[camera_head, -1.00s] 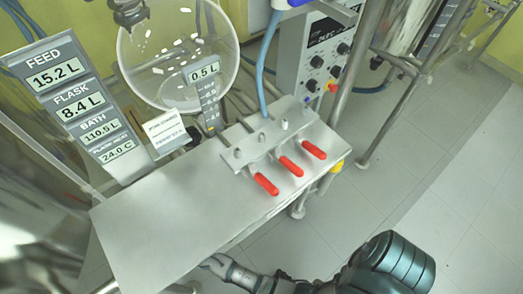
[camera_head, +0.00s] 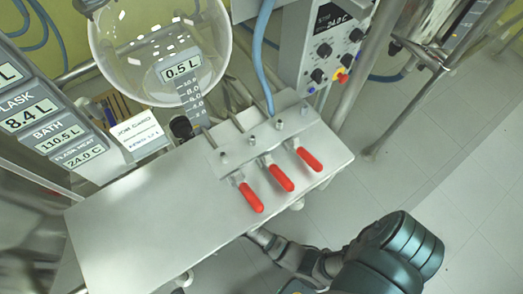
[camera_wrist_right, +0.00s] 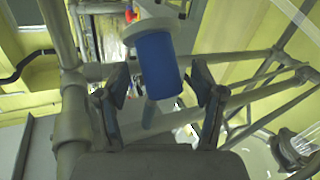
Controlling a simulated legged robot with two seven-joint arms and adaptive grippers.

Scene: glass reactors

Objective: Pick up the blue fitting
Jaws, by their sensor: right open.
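The blue fitting (camera_wrist_right: 157,62) is a blue cylinder under a pale collar in the right wrist view. It hangs between the two dark fingers of my right gripper (camera_wrist_right: 161,84), which are spread apart with a visible gap on each side. I cannot tell how deep between the fingers it sits. In the head view my right arm comes in from the lower right and its wrist end (camera_head: 262,240) goes under the steel table's front edge, so the fingertips and the fitting are hidden there. My left gripper is not in view.
The steel table (camera_head: 130,220) carries a valve block with three red handles (camera_head: 281,178). Behind are a glass vessel (camera_head: 130,20), display panels (camera_head: 40,120) and a control box (camera_head: 322,70). Metal frame tubes (camera_wrist_right: 72,100) stand close to the gripper. Floor at right is clear.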

